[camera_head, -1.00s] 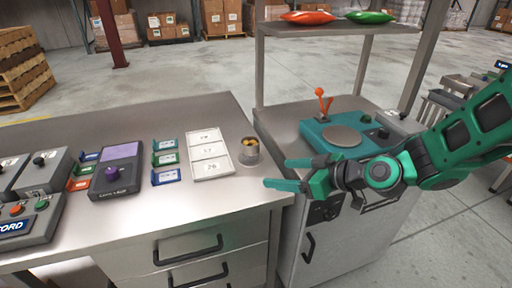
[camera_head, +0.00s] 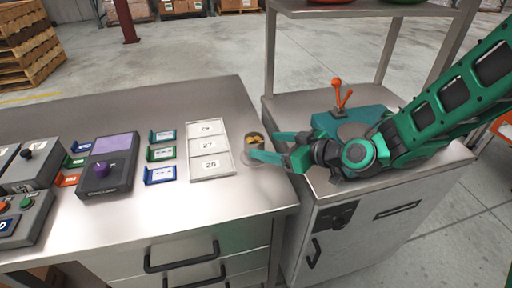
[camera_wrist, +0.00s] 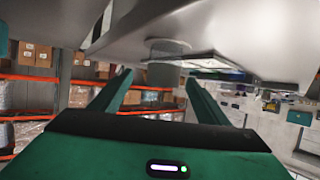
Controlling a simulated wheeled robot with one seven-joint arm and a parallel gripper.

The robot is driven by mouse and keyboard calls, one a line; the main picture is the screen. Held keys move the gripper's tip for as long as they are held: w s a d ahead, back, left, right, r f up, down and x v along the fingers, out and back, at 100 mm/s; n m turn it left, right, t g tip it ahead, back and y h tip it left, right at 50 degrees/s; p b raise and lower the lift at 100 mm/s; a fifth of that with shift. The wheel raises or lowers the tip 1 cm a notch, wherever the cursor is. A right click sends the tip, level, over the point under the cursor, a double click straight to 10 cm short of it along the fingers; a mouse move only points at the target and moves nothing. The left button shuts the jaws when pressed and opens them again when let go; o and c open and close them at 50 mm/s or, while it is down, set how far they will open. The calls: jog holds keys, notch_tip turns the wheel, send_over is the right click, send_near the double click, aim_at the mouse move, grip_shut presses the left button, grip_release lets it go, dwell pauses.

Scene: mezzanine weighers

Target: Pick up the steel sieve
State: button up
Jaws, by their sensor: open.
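The steel sieve (camera_head: 253,140) is a small round grey cup with yellow-orange pieces showing in its top. It stands near the right edge of the steel bench, right of the white numbered tray. In the wrist view the sieve (camera_wrist: 165,62) is a grey cylinder ahead, between the fingers in the picture. My gripper (camera_head: 268,146) is open, with its teal fingers pointing at the sieve from the right. One finger overlaps the sieve's lower part in the head view. I cannot tell whether either finger touches it. The gripper also shows in the wrist view (camera_wrist: 157,82).
The white tray (camera_head: 209,178) with numbered cells is close left of the sieve. Colored card holders (camera_head: 160,153) and a purple-topped device (camera_head: 109,165) lie farther left. A teal scale (camera_head: 352,120) with an orange forked piece (camera_head: 341,93) stands on the right cabinet, behind my arm.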

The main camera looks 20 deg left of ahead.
aim_at(255, 144)
jog(key=shift+s+x, duration=0.15)
jog(key=shift+x, duration=1.35)
jog(key=shift+s+x, duration=0.1)
jog(key=shift+x, duration=1.35)
jog(key=shift+f, duration=0.1)
jog(key=c, duration=1.4)
